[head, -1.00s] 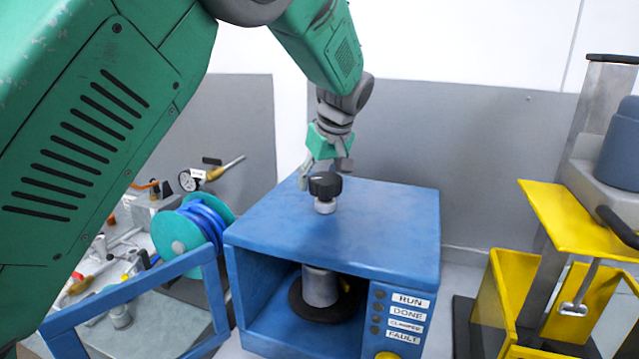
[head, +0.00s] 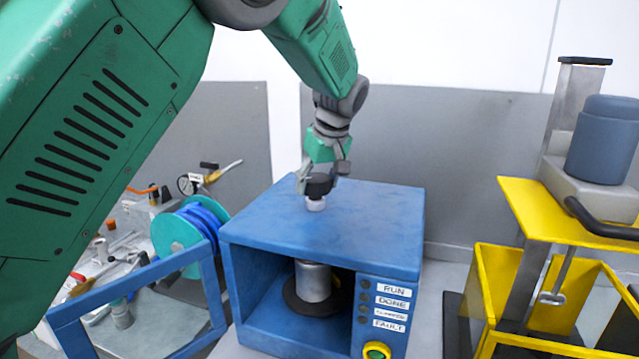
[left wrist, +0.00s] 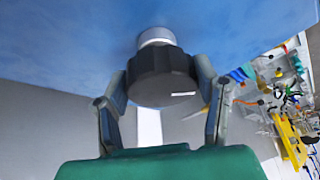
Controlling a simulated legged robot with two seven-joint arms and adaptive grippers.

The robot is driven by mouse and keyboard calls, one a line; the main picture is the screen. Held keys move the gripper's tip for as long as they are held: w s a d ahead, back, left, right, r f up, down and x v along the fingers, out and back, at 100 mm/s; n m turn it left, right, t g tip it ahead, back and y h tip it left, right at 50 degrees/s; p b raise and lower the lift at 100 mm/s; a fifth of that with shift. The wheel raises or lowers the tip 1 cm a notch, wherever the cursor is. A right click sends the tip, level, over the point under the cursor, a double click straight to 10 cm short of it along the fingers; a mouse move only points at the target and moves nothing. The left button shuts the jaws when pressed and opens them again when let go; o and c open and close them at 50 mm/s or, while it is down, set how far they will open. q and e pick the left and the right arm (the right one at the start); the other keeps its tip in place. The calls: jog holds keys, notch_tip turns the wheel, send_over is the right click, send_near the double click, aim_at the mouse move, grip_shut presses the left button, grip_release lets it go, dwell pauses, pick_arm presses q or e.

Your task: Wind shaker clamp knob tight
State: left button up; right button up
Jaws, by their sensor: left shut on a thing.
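The blue shaker box (head: 380,230) stands in the middle of the head view. Its black clamp knob (head: 318,185) sits on a pale collar (head: 315,204) on top. My left gripper (head: 322,182) is at the knob, coming from behind and above. In the left wrist view the knob (left wrist: 162,78) lies between the two fingers, and the gripper (left wrist: 160,85) is shut on it. A white mark shows on the knob. Inside the open front bay a grey can (head: 313,282) stands on a dark round plate (head: 300,300). My right gripper is not in view.
A yellow stand (head: 540,205) with a blue-grey drum (head: 603,140) is at the right. A teal and blue hose reel (head: 190,235) and a blue frame (head: 130,285) are at the left. A grey wall panel (head: 440,150) is behind.

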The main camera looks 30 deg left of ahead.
pick_arm(q)
jog(key=shift+w+a+r, duration=0.25)
jog(key=shift+a+r, duration=0.05)
jog(key=shift+r, duration=0.1)
dwell(0.5)
jog(key=o, duration=1.2)
jog(key=shift+w+a+f, duration=0.15)
jog(key=shift+f, duration=0.2)
jog(key=shift+r, duration=0.35)
jog(key=v, duration=1.1)
jog(key=shift+d, duration=0.25)
